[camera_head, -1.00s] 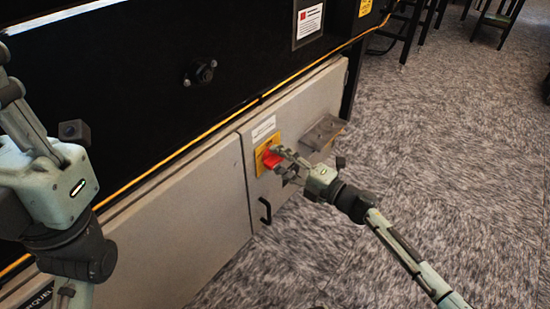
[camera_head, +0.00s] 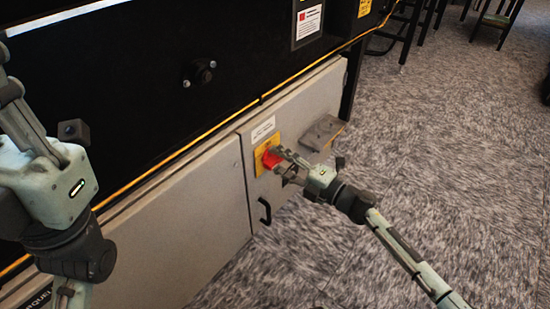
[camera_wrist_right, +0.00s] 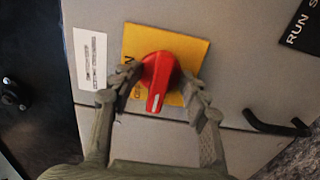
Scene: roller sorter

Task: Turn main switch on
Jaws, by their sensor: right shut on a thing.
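The main switch is a red rotary knob (camera_head: 271,158) on a yellow plate (camera_head: 259,166), mounted on the grey cabinet door. In the right wrist view the red knob (camera_wrist_right: 157,80) has a white mark at its lower end, and the yellow plate (camera_wrist_right: 198,50) is partly covered by it. My right gripper (camera_head: 280,162) is at the knob, with its fingers (camera_wrist_right: 157,92) on either side of it, shut on it. My left arm is at the left edge of the head view; its gripper fingers are out of sight.
A black door handle (camera_head: 265,211) is below the switch, and a grey box (camera_head: 322,133) juts out to its right. A white label (camera_head: 263,128) is above the plate. The carpeted floor (camera_head: 440,140) to the right is open.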

